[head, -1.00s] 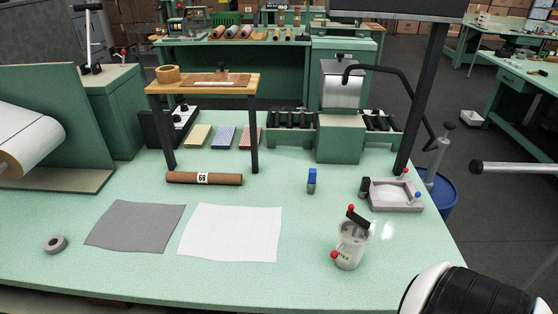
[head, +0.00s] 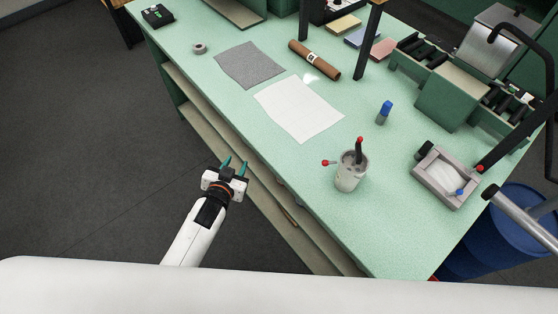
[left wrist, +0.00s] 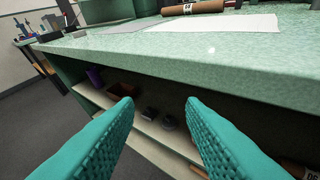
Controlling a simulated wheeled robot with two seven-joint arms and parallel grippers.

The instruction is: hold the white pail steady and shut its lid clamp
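The white pail (head: 351,174) stands upright on the green table near its front edge in the head view. A dark lever with a red knob (head: 359,141) sticks up at its top, and another red knob (head: 325,163) juts out to its left. I cannot tell how the clamp sits on the rim. My left gripper (head: 232,165) is open and empty, in front of the table edge and left of the pail. In the left wrist view its teal fingers (left wrist: 160,112) are spread apart, facing the table's edge; the pail is not in that view. My right gripper is not in view.
A grey tray (head: 446,181) stands right of the pail, and a blue-capped bottle (head: 384,112) behind it. White (head: 300,108) and grey (head: 248,65) sheets lie to the left. The table's front edge (left wrist: 215,72) and shelf lie before my left gripper.

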